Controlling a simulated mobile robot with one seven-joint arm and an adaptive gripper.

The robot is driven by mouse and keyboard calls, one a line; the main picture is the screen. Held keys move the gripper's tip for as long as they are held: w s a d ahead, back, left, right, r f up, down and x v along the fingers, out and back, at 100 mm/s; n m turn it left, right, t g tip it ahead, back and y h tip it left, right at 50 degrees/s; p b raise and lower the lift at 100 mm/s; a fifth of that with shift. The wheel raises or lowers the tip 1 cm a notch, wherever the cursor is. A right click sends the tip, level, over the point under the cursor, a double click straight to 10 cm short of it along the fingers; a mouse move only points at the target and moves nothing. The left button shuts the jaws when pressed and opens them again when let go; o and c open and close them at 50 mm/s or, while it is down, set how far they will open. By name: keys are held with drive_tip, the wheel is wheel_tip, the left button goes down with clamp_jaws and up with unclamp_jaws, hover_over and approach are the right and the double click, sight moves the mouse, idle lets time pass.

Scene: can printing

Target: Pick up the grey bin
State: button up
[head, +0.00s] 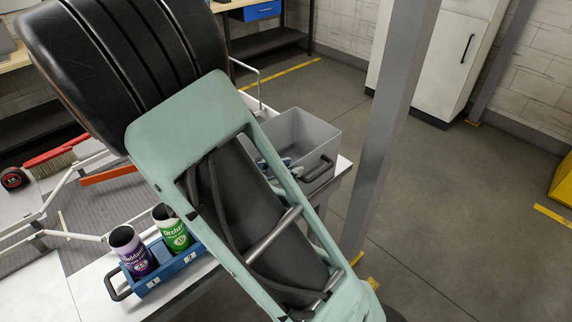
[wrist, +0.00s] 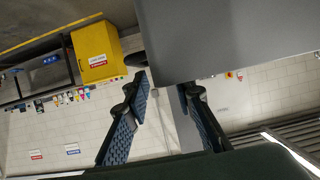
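The grey bin (head: 322,141) is an open box with a dark handle (head: 318,168) on its near side. It stands at the right end of the white work surface, partly hidden behind my arm. My gripper (head: 279,163) shows only in part, with its bluish finger pads at the bin's near left side. In the wrist view, a large plain grey surface (wrist: 235,38), apparently the bin, fills the upper right. My gripper (wrist: 165,88) has its fingers spread apart there, with the tips at that surface's lower left edge. Contact cannot be told.
A blue tray (head: 182,264) holds a purple can (head: 140,258) and a green can (head: 175,235) left of my arm. A brush (head: 50,162) and a tape measure (head: 13,178) lie farther left. A grey post (head: 388,120) stands right of the bin. The floor beyond is clear.

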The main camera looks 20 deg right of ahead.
sight(302, 163)
drive_tip(key=x, duration=0.6)
drive_tip(key=shift+w+r, duration=0.1)
clamp_jaws()
idle(0.4)
